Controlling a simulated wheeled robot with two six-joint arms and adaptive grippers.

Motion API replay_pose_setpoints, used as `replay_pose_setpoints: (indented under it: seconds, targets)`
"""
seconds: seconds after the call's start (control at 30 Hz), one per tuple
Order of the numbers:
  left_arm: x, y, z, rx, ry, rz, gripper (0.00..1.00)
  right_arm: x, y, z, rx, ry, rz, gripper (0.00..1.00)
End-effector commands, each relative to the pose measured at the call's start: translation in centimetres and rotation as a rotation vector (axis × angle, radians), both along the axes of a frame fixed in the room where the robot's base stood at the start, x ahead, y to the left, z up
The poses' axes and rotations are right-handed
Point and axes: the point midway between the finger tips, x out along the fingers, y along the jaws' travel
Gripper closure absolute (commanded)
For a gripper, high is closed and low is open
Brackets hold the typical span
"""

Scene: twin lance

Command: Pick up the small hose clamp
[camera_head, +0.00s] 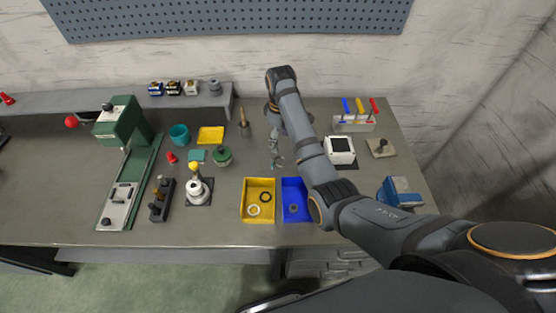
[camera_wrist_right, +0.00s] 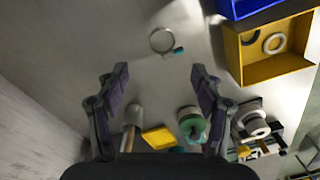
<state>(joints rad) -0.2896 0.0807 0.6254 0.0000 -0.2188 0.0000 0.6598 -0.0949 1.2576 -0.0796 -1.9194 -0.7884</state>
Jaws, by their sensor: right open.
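The small hose clamp (camera_wrist_right: 162,41) shows in the right wrist view as a thin metal ring with a teal screw end, lying on the grey bench. My right gripper (camera_wrist_right: 161,78) is open and empty, its two fingers spread apart. The clamp appears beyond the fingertips, roughly centred between them and not touched. In the head view, my right arm reaches over the bench and partly hides its own gripper. Small grey and teal pieces (camera_head: 277,161) lie there below the wrist, too small to tell apart. My left gripper is not in view.
A yellow bin (camera_head: 245,212) and a blue bin (camera_head: 305,216) with rings stand at the bench's front. A green round object (camera_head: 223,156) and a wooden-handled tool (camera_head: 243,120) stand to the left. A white box (camera_head: 340,149) stands to the right of my arm.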

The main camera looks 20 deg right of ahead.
Motion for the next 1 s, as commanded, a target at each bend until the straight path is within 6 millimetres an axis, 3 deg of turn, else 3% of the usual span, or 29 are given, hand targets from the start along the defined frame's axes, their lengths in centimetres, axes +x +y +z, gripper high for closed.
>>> replay_pose_setpoints:
  seconds: [0.1,0.23,0.47,0.57,0.73,1.0]
  targets:
    - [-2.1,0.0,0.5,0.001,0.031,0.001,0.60,-0.2,0.0,-2.1,0.000,0.006,-0.001,0.33]
    - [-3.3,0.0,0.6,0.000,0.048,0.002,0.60,-0.1,0.0,-4.0,0.000,0.003,-0.002,0.33]
    - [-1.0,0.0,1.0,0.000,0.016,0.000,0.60,-0.2,0.0,-4.9,-0.001,0.002,-0.003,0.33]
    - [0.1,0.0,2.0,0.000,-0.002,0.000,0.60,-0.5,0.1,-6.4,0.000,0.004,-0.003,0.33]
    - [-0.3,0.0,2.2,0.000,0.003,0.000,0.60,-0.5,0.1,-9.2,0.000,0.001,-0.003,0.33]
    - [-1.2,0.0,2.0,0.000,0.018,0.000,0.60,-0.5,0.1,-9.8,0.000,-0.001,-0.003,0.33]
